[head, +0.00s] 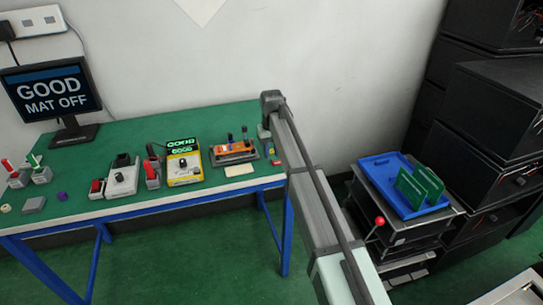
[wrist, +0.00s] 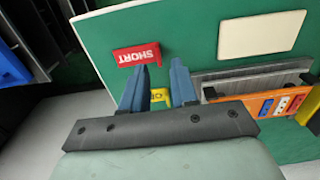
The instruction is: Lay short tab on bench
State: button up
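The short tab (wrist: 137,54) is a red piece with SHORT in white letters. In the wrist view it lies flat on the green bench (wrist: 190,28), just past the tip of my left finger. It also shows as a small red patch near the bench's right end in the head view (head: 275,163). My gripper (wrist: 158,66) is open, its two blue-grey fingers apart. A yellow piece (wrist: 160,96) with partly hidden lettering shows in the gap between them; I cannot tell its height. In the head view my gripper (head: 264,132) hangs over the bench's right end.
A blank cream card (wrist: 261,35) lies on the bench, near an orange fixture (head: 234,148) in a grey tray. A yellow tester (head: 184,163) stands farther left. A blue tray (head: 385,190) with green boards sits on a cart to the right, beyond a gap.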

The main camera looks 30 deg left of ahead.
notch_tip(320, 180, up, 10)
dwell(0.4)
